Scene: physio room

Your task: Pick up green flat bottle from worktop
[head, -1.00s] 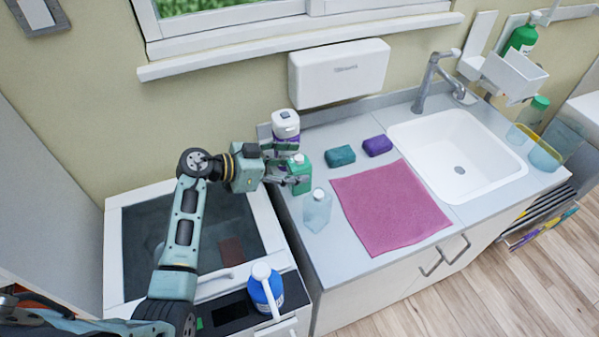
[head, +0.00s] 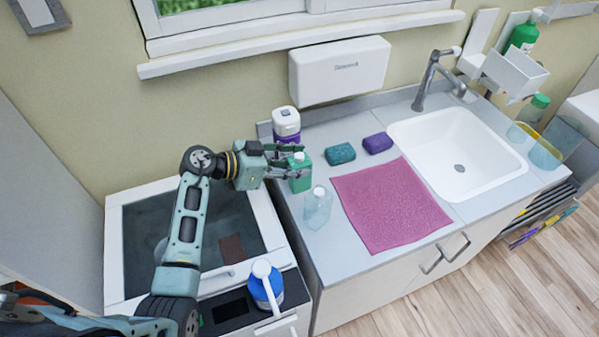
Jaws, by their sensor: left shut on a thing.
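The green flat bottle (head: 300,176) stands upright at the left end of the grey worktop (head: 345,247), with a pale cap. My left gripper (head: 292,169) reaches in from the left and is shut on the green flat bottle. The fingers hide part of its left side. I cannot tell whether its base touches the worktop. My right gripper is not in view.
A white and purple container (head: 286,122) stands close behind the gripper. A clear bottle (head: 317,207) stands just in front of the green one. A teal sponge (head: 340,154), a purple sponge (head: 378,143) and a pink cloth (head: 390,205) lie to the right, before the sink (head: 458,150).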

